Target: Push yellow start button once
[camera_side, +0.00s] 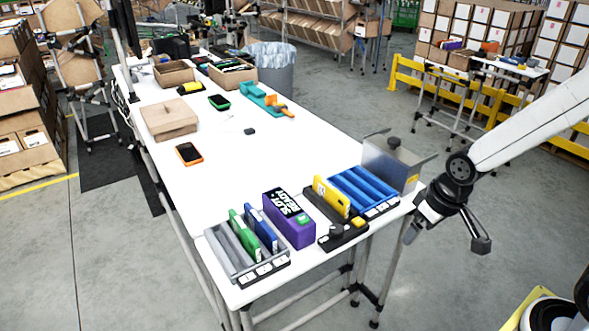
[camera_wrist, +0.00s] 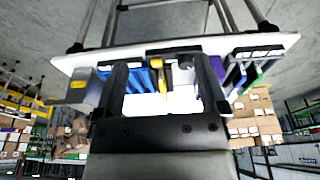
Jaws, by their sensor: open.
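The yellow button (camera_side: 359,222) sits on the right part of a small black control box (camera_side: 330,243) at the near edge of the white table. A black knob (camera_side: 337,230) stands to its left on the same box. My gripper (camera_side: 446,240) hangs right of the table's near right corner, apart from the box and button. Its fingers are spread and empty. In the wrist view, my gripper's fingers (camera_wrist: 163,82) frame part of the table edge, which appears upside down. A small yellow patch there (camera_wrist: 156,62) seems to be the button, partly merged with the yellow card behind it.
A yellow card (camera_side: 331,196) stands in a black holder behind the box. The blue rack (camera_side: 364,191) and a grey metal bin (camera_side: 391,164) are to the right. A purple box (camera_side: 289,218) and a grey rack (camera_side: 232,256) are to the left. The table's middle (camera_side: 280,150) is mostly clear.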

